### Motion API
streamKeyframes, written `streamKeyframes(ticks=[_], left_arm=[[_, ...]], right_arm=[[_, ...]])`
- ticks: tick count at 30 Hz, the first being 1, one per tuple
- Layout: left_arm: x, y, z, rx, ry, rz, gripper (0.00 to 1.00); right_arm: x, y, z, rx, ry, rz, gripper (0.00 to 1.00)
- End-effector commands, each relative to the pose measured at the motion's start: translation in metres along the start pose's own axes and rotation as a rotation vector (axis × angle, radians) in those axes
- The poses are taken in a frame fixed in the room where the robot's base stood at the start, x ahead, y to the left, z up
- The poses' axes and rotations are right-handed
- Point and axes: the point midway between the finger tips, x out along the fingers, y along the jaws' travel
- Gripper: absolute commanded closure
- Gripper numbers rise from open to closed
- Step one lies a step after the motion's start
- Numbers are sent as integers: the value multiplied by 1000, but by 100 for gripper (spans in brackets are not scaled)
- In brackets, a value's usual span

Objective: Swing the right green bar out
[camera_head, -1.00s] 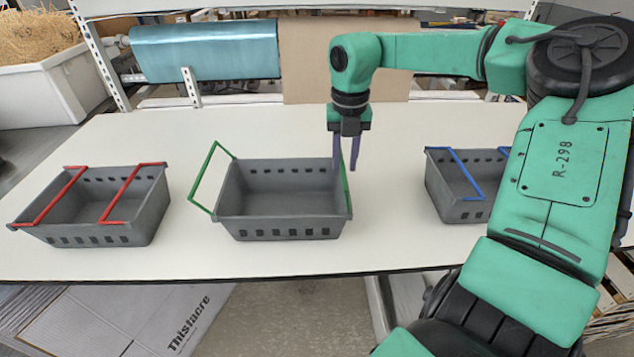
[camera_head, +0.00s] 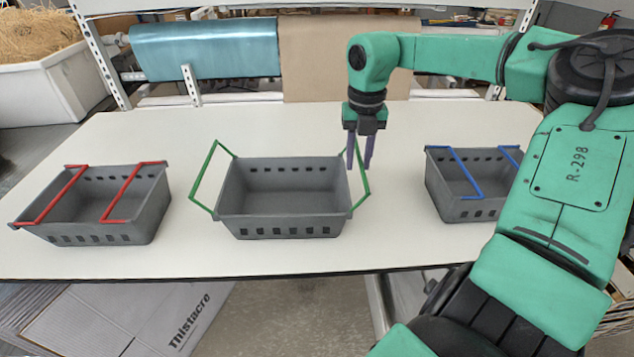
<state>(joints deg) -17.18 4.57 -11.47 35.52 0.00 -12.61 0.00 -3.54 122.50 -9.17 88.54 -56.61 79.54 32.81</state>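The middle grey basket (camera_head: 284,205) stands on the white table. Its right green bar (camera_head: 366,187) leans outward to the right, past the basket's right rim. Its left green bar (camera_head: 199,175) leans outward to the left. My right gripper (camera_head: 359,164) points down at the basket's right side, its two purple fingers at the upper part of the right green bar. The fingers look a little apart; whether they touch the bar is hard to see. My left gripper is not in view.
A grey basket with red bars (camera_head: 110,234) stands at the left, its bars folded inward. A grey basket with blue bars (camera_head: 445,205) stands at the right, partly behind my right arm. The table (camera_head: 400,240) is clear between the middle and right baskets.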

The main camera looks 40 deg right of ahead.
Motion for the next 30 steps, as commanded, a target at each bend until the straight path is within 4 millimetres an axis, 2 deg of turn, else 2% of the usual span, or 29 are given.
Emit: streamKeyframes(ticks=[11,30], left_arm=[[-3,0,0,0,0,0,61],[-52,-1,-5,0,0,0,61]], right_arm=[[-4,0,0,0,0,0,70],[-68,8,0,0,0,0,70]])
